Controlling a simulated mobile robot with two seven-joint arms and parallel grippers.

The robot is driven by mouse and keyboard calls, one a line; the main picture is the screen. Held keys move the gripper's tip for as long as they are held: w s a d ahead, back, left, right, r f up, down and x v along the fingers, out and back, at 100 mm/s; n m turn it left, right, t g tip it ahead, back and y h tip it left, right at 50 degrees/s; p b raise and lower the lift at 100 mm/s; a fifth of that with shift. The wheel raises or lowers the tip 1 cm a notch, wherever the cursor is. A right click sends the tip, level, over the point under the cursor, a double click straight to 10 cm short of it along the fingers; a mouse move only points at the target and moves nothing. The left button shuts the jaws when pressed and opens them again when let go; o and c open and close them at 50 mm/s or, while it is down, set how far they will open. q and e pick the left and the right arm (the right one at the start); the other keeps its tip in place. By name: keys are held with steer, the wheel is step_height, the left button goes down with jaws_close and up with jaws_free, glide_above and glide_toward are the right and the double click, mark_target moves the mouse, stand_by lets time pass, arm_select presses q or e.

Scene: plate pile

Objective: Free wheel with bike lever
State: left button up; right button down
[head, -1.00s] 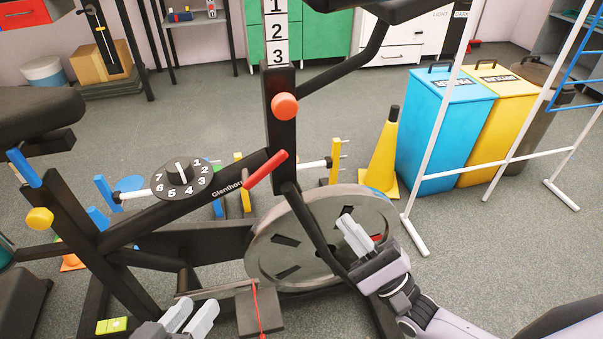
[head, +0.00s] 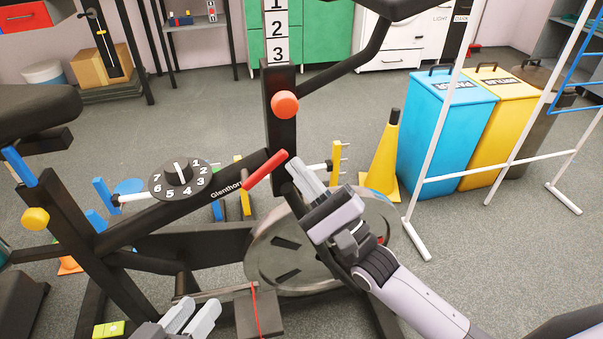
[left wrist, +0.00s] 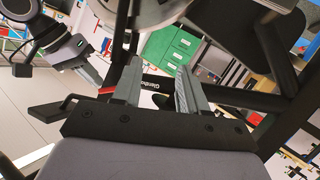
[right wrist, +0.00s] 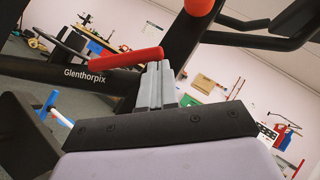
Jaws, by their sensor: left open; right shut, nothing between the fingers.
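The bike lever (head: 265,171) is a red bar sticking up at a slant from the bike's black frame beside the "Glenthorpix" lettering. The wheel (head: 268,262) is a grey disc with dark slots at the bike's front, partly behind my right arm. My right gripper (head: 296,165) is shut and empty, its fingertips close to the right of the lever's upper part. In the right wrist view the lever (right wrist: 118,58) lies just past the fingertips; I cannot tell whether they touch. My left gripper (head: 196,310) is open and empty, low in front of the bike near a pedal (head: 258,312).
A black dial (head: 181,178) with numbers sits on the frame left of the lever. An orange-red knob (head: 285,105) is on the upright post above. A yellow cone (head: 381,160), blue bin (head: 447,130) and white rack (head: 436,170) stand to the right.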

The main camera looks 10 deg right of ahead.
mark_target(282, 149)
steer(key=shift+r, duration=0.15)
